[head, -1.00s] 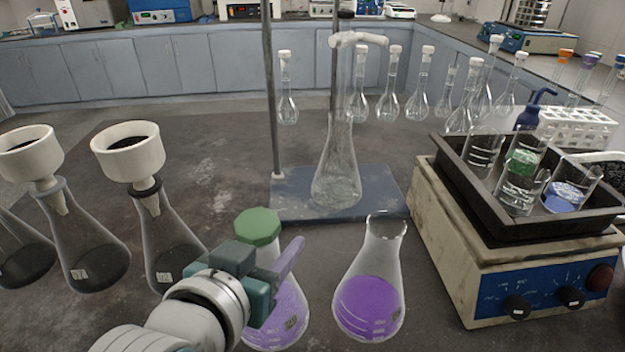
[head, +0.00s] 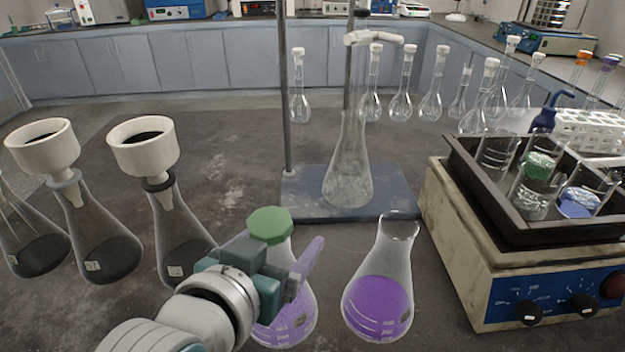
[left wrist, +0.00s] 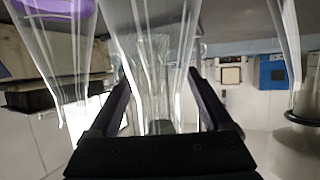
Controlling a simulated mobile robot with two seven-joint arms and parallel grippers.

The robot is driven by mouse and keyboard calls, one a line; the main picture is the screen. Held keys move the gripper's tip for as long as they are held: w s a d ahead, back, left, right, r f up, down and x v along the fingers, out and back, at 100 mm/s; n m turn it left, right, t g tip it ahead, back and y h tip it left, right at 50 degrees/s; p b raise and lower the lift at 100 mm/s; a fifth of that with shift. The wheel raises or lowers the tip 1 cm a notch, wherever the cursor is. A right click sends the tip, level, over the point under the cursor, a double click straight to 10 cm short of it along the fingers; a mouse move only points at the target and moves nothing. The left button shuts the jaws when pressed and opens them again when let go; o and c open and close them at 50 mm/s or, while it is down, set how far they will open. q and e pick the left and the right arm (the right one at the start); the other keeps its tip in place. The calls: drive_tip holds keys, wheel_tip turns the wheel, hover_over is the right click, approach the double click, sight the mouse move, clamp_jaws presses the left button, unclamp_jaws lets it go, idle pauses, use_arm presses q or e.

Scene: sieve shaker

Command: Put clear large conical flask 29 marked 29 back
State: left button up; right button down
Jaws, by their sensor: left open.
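No marking 29 can be read. A conical flask with a green cap (head: 270,225) and purple liquid (head: 285,325) stands on the bench; a small label on it is unreadable. My left gripper (head: 290,262) is in front of it at neck height and hides part of it. In the left wrist view, which shows things upside down, the jaws (left wrist: 158,85) are open with clear glass (left wrist: 155,50) between them; I cannot tell if they touch it. An open conical flask (head: 380,300) with purple liquid stands just right. My right gripper is not in view.
Flasks with white funnels (head: 143,145) stand at left. A retort stand base (head: 305,195) carries a tall clear flask (head: 348,180) behind. A shaker (head: 470,250) with a beaker tray is at right. Bare bench lies between the funnels and the stand.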

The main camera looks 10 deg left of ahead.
use_arm(q)
drive_tip(key=s+a+r+g+p, duration=0.1)
drive_tip(key=s+a+r+g, duration=0.1)
drive_tip(key=s, duration=0.5)
drive_tip(key=s+a+r+g, duration=0.2)
drive_tip(key=s+g, duration=0.2)
drive_tip(key=s, duration=0.4)
drive_tip(key=s+a+r+g+y+p, duration=0.1)
drive_tip(key=s+a+r+g, duration=0.1)
drive_tip(key=s, duration=0.5)
drive_tip(key=shift+s+a+r+m+g+p, duration=0.2)
drive_tip(key=shift+s+a+m+g+p, duration=0.25)
drive_tip(key=shift+g, duration=0.45)
wheel_tip(320, 180, up, 43)
drive_tip(key=p, duration=4.2)
drive_tip(key=shift+p, duration=0.3)
drive_tip(key=shift+w+f, duration=0.1)
